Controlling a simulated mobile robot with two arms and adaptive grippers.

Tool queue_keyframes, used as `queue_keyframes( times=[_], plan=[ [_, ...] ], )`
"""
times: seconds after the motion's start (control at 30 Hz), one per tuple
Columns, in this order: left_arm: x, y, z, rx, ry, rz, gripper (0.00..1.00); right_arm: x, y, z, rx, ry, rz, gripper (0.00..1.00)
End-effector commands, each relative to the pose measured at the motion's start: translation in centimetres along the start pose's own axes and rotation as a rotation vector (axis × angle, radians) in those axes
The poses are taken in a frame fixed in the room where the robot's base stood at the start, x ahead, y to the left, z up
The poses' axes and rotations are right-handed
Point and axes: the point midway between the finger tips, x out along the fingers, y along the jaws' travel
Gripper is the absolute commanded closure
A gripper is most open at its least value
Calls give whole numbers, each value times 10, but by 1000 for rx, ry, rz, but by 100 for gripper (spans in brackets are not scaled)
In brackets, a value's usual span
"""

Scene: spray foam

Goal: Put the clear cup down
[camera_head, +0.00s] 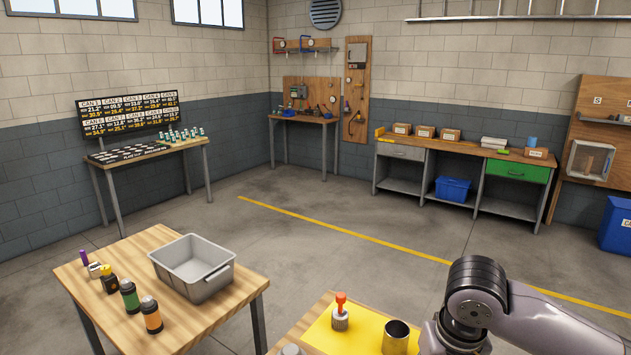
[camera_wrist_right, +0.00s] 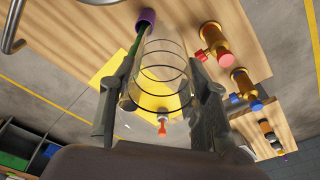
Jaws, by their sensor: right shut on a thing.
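The clear cup (camera_wrist_right: 164,74) is a see-through cylinder with thin dark rings, in the right wrist view. My right gripper (camera_wrist_right: 158,88) is shut on it, one finger on each side of its wall. Through and around the cup I see a yellow mat (camera_wrist_right: 108,72) on a wooden table. I cannot tell whether the cup touches the mat. In the head view the yellow mat (camera_head: 366,328) is at the bottom, and my right arm comes in at the lower right; its gripper and the cup are hidden or out of frame. My left gripper is not in view.
An orange-topped metal item (camera_head: 340,314) and a metal cylinder (camera_head: 396,336) stand on the mat. Brass-coloured pieces (camera_wrist_right: 214,42) lie on wood in the wrist view. A grey bin (camera_head: 192,268) and several bottles (camera_head: 130,296) stand on the left table.

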Motion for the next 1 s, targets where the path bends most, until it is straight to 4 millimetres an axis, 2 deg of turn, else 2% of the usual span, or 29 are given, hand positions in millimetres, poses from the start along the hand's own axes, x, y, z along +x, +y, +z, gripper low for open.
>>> queue_keyframes(
  times=[0.03, 0.07, 0.1, 0.53, 1.0],
  plan=[
    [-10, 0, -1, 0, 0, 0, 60, -11, 0, -2, 0, 0, -1, 80],
    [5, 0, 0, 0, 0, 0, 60, 3, 0, 3, -2, 1, 1, 80],
    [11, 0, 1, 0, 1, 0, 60, 8, 0, 6, -4, 2, 1, 80],
    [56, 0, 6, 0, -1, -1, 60, 40, 0, 41, -3, 2, 1, 80],
    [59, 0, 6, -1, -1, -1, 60, 41, -1, 48, -2, -4, -4, 80]
  ],
)
